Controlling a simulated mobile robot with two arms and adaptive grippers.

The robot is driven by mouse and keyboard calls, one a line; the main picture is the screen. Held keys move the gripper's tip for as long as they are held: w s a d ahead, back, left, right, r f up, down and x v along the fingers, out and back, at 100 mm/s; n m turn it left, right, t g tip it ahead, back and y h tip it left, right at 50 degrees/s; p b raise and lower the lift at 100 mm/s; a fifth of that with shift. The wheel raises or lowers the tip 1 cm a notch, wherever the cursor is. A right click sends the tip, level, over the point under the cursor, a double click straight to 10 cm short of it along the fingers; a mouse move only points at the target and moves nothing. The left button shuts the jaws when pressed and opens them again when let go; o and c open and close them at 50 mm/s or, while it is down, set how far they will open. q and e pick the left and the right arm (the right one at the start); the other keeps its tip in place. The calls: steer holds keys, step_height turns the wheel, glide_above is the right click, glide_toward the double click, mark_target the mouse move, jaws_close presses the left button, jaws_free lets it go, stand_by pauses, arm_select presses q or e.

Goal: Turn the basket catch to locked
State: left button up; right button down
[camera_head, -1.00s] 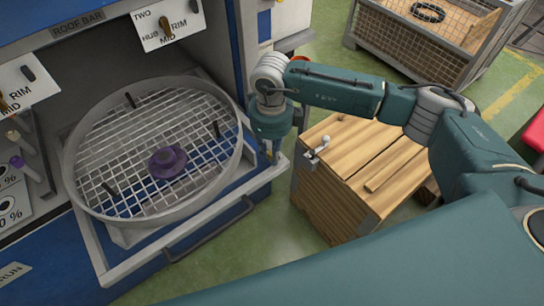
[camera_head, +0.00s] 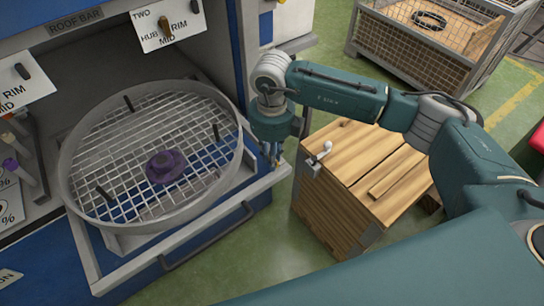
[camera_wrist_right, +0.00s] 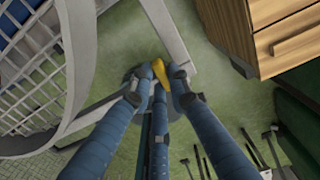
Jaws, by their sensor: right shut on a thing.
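The round basket (camera_head: 228,180) is a grey ring with a wire mesh floor, sitting in the pulled-out frame of a blue cabinet. My right gripper (camera_head: 275,158) is at the right front corner of that frame, beside the basket, pointing down. In the right wrist view its blue fingers (camera_wrist_right: 157,88) are closed around a small yellow handle (camera_wrist_right: 159,70), which looks like the catch, near the end of the grey frame bar. The fingers cover part of the handle, and its mounting is hidden. My left gripper is not in view.
A purple hub (camera_head: 165,166) and several dark pegs stand in the basket. A wooden crate (camera_head: 335,215) with a metal latch (camera_head: 318,158) stands close right of my right gripper. A mesh cage (camera_head: 440,45) is at the back right. Green floor lies between.

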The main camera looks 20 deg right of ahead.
steer(key=shift+w+r, duration=0.1)
steer(key=c, duration=1.6)
jaws_free()
steer(key=shift+c, duration=0.2)
step_height(320, 180, up, 12)
